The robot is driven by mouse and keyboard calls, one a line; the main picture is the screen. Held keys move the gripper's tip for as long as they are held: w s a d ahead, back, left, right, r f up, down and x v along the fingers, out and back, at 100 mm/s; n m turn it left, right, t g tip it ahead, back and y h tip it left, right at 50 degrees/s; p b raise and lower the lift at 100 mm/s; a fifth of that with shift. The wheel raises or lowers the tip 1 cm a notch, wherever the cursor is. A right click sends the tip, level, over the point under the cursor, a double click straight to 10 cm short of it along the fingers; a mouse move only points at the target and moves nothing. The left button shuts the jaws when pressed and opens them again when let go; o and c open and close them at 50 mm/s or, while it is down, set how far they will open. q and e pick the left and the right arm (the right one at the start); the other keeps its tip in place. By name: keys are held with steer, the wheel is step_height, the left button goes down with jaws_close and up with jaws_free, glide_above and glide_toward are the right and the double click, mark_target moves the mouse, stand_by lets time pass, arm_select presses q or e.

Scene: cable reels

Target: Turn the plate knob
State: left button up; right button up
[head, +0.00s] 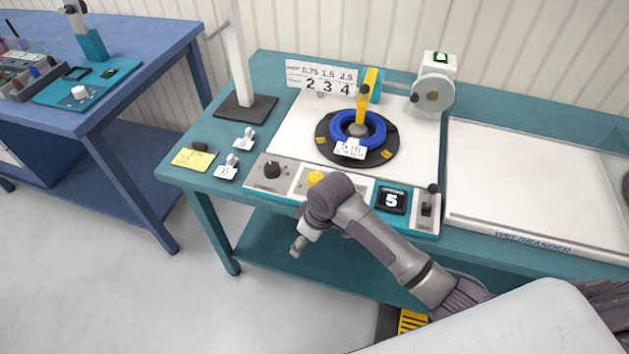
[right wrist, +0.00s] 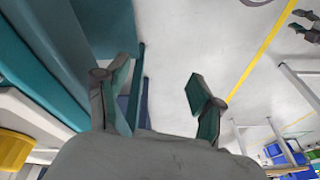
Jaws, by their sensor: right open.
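A control panel runs along the bench front. It has a black knob (head: 271,169) at left and a yellow knob (head: 315,178) further right, partly hidden by my right arm. Which one is the plate knob I cannot tell. Behind them a black round plate (head: 326,153) carries a blue cable ring (head: 374,127) with a white label. My right gripper (head: 298,246) hangs in front of the bench's front edge, apart from both knobs. In the right wrist view the right gripper (right wrist: 158,85) is open and empty. My left gripper is not in view.
A display (head: 391,200) reading 5 and a lever switch (head: 427,202) are right of the arm. A number sign (head: 321,79) stands behind. Open floor (head: 130,285) lies left of the bench.

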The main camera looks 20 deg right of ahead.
steer(key=w+r+n+h, duration=0.1)
steer(key=w+r+n, duration=0.3)
steer(key=r, duration=0.5)
steer(key=g+h, duration=0.2)
glide_toward(316, 176)
steer(key=f, duration=0.9)
steer(key=shift+s+f+p, duration=0.2)
steer(key=shift+f+p, duration=0.1)
steer(key=shift+f, duration=0.05)
